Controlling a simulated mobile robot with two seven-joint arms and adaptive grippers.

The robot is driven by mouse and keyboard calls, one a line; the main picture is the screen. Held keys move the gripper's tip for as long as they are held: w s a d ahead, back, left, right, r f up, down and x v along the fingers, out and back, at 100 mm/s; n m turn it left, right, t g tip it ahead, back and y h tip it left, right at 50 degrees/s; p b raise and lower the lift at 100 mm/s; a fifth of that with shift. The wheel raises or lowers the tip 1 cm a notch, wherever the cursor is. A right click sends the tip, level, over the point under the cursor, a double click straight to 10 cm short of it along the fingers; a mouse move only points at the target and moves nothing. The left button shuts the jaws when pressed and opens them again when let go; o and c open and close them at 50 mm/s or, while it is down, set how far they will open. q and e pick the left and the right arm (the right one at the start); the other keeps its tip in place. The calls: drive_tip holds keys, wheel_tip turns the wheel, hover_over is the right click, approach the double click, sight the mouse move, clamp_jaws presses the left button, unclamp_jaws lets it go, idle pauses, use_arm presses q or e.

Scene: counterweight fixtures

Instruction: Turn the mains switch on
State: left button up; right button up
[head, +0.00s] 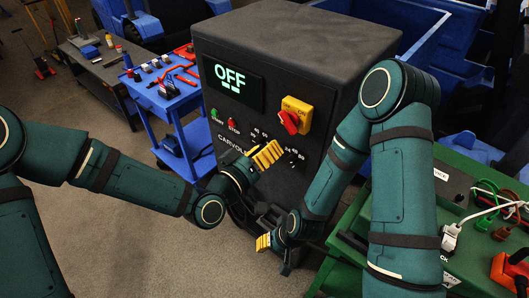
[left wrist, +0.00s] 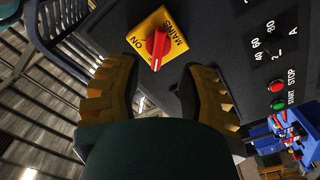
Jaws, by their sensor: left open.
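The mains switch is a red rotary knob (head: 289,122) on a yellow plate (head: 298,104), on the front of a dark cabinet (head: 300,50). The cabinet's display (head: 232,79) reads OFF in green. In the left wrist view the knob (left wrist: 157,46) shows a white mark, and its plate (left wrist: 168,24) is lettered MAINS and ON. My left gripper (head: 266,156) is open, below and left of the knob in the head view. In the wrist view its fingers (left wrist: 158,92) are spread, with the knob ahead between them, apart from both. My right gripper (head: 268,245) is low before the cabinet; its opening is unclear.
Green START (head: 214,113) and red STOP (head: 232,124) buttons sit left of the switch. My right arm passes close on the right. A green bench (head: 465,250) with cables stands at right. A blue tool cart (head: 165,95) stands at left.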

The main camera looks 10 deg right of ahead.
sight(290, 132)
use_arm(q)
drive_tip(key=x, duration=0.5)
drive_tip(key=shift+s+d+p, duration=0.1)
drive_tip(key=shift+s+p, duration=0.05)
drive_tip(key=shift+p, duration=0.25)
drive_tip(key=b+x, duration=0.1)
drive_tip(key=x, duration=0.1)
drive_tip(key=shift+w+d+f, duration=0.2)
drive_tip(key=shift+w+d, duration=0.05)
drive_tip(key=shift+d, duration=0.1)
drive_tip(key=shift+b+x, duration=0.5)
drive_tip(key=shift+x, duration=0.3)
drive_tip(key=shift+o, duration=0.3)
drive_tip(key=shift+a+r, duration=0.1)
clamp_jaws()
